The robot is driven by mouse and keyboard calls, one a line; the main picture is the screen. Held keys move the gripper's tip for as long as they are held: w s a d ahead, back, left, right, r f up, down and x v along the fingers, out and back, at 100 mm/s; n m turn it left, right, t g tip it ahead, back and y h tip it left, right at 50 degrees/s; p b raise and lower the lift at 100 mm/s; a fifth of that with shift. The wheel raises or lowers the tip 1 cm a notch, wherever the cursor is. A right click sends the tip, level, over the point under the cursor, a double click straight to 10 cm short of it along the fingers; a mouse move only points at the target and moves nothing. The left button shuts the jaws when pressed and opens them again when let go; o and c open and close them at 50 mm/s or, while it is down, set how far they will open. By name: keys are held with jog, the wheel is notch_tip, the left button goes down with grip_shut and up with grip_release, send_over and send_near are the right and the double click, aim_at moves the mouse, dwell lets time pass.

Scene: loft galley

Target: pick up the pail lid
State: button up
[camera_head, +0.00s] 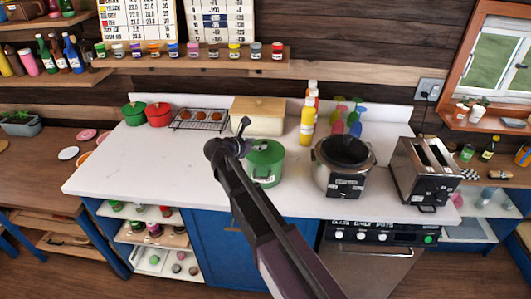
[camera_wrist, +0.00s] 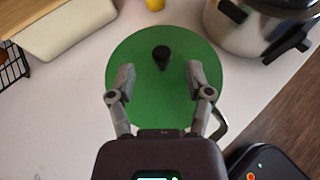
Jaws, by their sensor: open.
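The green pail (camera_head: 267,178) stands upright on the white counter, left of the steel cooker, partly hidden by my arm. Its round green lid (camera_head: 266,150) sits on top. In the wrist view the lid (camera_wrist: 150,95) fills the middle, with a dark knob (camera_wrist: 161,57) standing up from it. My gripper (camera_wrist: 160,70) is open and empty. Its two fingers show over the lid, one on each side and slightly short of the knob. I cannot tell the height gap.
A steel cooker (camera_head: 344,168) and a toaster (camera_head: 428,168) stand to the right. A cream bread box (camera_head: 257,117), bottles (camera_head: 307,125) and a wire rack (camera_head: 198,125) stand behind. The counter's left front (camera_head: 140,168) is clear.

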aim_at(265, 142)
jog(key=shift+b+x, duration=0.75)
jog(key=shift+x, duration=1.45)
jog(key=shift+d, duration=0.1)
grip_shut()
